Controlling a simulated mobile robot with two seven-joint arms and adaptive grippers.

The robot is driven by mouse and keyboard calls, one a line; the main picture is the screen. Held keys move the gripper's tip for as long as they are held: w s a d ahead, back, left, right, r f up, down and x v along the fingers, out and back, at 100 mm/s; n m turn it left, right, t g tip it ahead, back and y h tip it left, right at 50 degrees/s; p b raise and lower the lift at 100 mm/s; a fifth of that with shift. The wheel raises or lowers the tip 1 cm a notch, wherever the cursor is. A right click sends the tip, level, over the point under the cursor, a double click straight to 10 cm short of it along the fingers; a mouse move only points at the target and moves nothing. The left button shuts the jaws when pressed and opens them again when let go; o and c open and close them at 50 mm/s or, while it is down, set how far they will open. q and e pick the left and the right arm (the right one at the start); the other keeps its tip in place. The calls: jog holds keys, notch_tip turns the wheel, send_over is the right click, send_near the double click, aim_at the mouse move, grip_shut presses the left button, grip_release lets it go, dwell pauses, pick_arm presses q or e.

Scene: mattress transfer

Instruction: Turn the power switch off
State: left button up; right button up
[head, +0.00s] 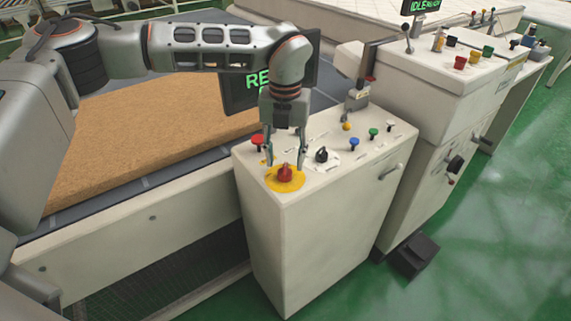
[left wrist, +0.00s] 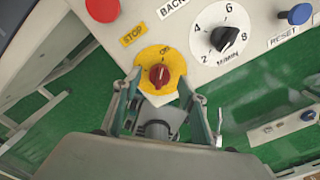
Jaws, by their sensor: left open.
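The power switch is a red rotary knob (head: 285,173) on a round yellow plate (head: 271,184), at the near left corner of the white control cabinet's top. In the left wrist view the red knob (left wrist: 158,76) has its grip running roughly up and down, and small lettering, seemingly "ON", sits above it on the yellow plate (left wrist: 153,54). My left gripper (head: 285,164) points down over the knob, open. In the left wrist view its fingertips (left wrist: 161,84) stand on either side of the knob with visible gaps. My right gripper is not in view.
On the cabinet (head: 315,230), a red button (head: 258,141) by a STOP label, a black dial (head: 321,155) and blue (head: 354,142) and green buttons are close by. A dark screen (head: 240,92) stands behind my arm. A brown mattress (head: 140,135) lies left.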

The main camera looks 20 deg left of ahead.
pick_arm(q)
jog(key=shift+f, duration=1.5)
jog(key=c, duration=1.1)
jog(key=shift+o, duration=0.2)
